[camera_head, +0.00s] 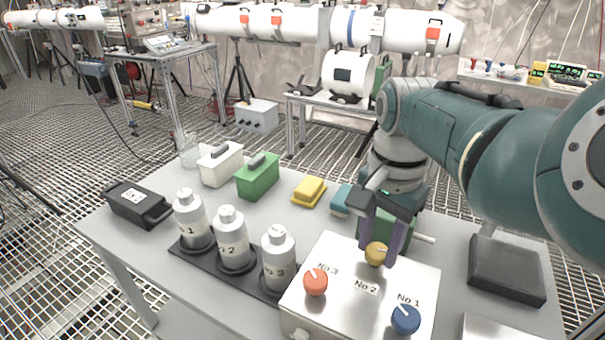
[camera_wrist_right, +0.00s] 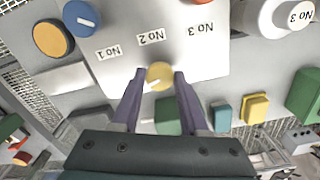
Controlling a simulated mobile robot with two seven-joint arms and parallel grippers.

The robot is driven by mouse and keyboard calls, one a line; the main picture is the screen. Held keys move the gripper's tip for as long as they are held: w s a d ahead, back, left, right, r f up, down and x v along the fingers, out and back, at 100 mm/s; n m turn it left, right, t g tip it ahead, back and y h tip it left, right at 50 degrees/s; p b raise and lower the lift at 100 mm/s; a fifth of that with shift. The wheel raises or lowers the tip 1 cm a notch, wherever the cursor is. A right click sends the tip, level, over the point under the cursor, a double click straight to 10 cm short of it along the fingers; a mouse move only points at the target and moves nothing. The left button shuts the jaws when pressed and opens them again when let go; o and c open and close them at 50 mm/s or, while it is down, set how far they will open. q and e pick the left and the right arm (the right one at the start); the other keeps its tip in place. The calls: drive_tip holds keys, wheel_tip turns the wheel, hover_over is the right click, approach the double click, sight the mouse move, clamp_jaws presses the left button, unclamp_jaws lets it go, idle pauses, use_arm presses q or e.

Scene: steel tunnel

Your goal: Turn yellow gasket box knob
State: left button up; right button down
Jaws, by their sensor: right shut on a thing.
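The yellow knob (camera_head: 377,254) sits on top of a white box (camera_head: 345,270) near label No 2. It also shows in the right wrist view (camera_wrist_right: 159,75), with a pale pointer mark on it. My right gripper (camera_head: 383,250) comes down from above with its two purple fingers on either side of the yellow knob, shut on it. In the right wrist view the fingertips (camera_wrist_right: 160,74) flank the knob. The orange knob (camera_head: 315,281) by No 3 and the blue knob (camera_head: 405,319) by No 1 stand clear of the fingers. My left gripper is not in view.
Several white bottles (camera_head: 231,240) stand in a black rack left of the box. A green case (camera_head: 258,177), a white case (camera_head: 220,165), a yellow block (camera_head: 309,190) and a black box (camera_head: 138,205) lie on the grey table. A dark block (camera_head: 505,270) lies at right.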

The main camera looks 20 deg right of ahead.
drive_tip(key=n+p, duration=0.1)
drive_tip(key=n, duration=0.4)
drive_tip(key=shift+n+p, duration=0.3)
drive_tip(key=n+p, duration=0.1)
drive_tip(key=n, duration=1.1)
drive_tip(key=shift+d+n, duration=0.1)
drive_tip(key=shift+n, duration=0.3)
drive_tip(key=n, duration=0.3)
drive_tip(key=shift+n, duration=1.9)
drive_tip(key=shift+c, duration=2.1)
unclamp_jaws()
